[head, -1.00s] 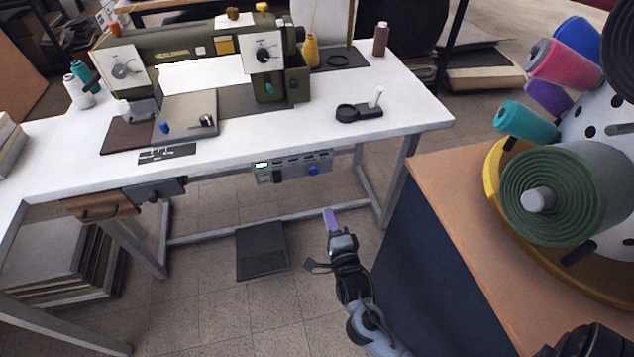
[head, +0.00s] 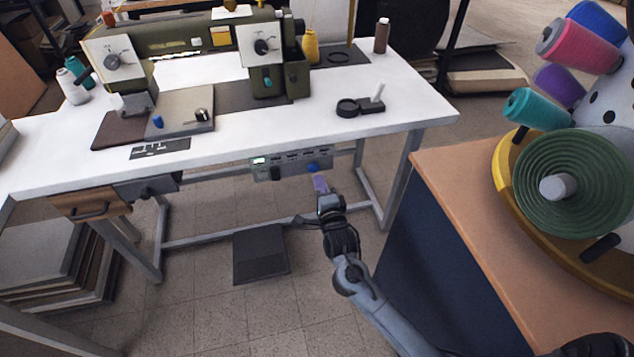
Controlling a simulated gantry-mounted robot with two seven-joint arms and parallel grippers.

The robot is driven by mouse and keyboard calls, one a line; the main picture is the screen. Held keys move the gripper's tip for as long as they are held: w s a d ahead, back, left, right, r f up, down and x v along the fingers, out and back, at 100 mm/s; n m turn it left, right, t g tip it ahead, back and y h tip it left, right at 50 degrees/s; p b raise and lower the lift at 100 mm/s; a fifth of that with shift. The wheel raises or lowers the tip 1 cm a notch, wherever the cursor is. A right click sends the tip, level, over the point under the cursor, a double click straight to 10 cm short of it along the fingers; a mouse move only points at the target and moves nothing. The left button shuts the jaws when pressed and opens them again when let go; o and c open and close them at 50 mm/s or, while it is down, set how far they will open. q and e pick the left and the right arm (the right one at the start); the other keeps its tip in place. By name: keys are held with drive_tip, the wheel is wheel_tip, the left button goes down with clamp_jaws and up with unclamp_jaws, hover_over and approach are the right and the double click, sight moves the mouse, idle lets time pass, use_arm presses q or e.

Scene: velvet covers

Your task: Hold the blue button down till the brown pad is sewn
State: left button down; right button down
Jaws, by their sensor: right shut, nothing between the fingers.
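The blue button (head: 313,168) is on the front of a grey control box (head: 285,167) under the front edge of the sewing table. My left gripper is not in view.
A wooden-topped cabinet (head: 450,180) with a large green spool (head: 570,215) and several coloured cones stands to the right of my right arm. Table legs and a dark floor pedal (head: 260,254) are below. A small blue knob (head: 158,122) is on the grey plate.

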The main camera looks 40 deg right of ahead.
sight(313, 167)
drive_tip(key=shift+b+x, duration=0.5)
drive_tip(key=shift+x, duration=0.9)
drive_tip(key=shift+w, duration=0.1)
